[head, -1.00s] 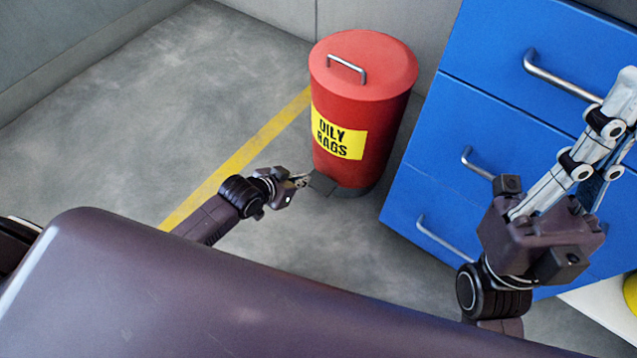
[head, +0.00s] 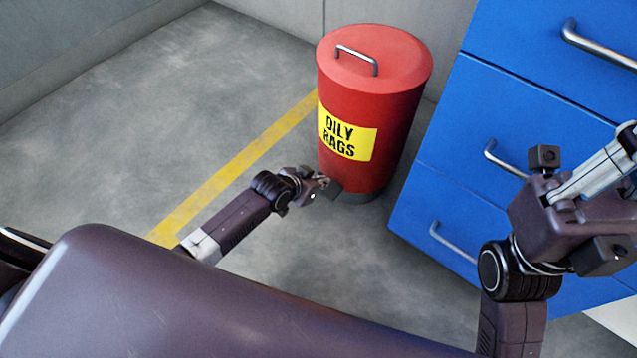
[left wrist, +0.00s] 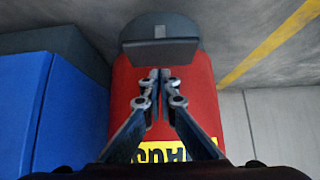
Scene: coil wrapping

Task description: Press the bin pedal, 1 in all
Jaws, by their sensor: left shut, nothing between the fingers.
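The red oily-rags bin (head: 395,110) stands upright on the floor, its lid (head: 385,58) closed, with a yellow label. Its dark pedal (head: 335,189) juts out at the base, partly behind my left gripper (head: 322,182). That gripper is shut and empty, with its fingertips at the pedal. In the left wrist view the bin (left wrist: 200,95) looks upside down, and the dark pedal (left wrist: 160,50) is just beyond the shut fingertips (left wrist: 160,73). I cannot tell whether they touch. My right gripper (head: 600,170) is at the right, its fingertips cut off by the picture edge.
A blue drawer cabinet (head: 475,150) with metal handles stands close to the right of the bin. A yellow floor line (head: 230,175) runs left of the bin. Grey walls stand behind. The floor (head: 120,130) at the left is clear.

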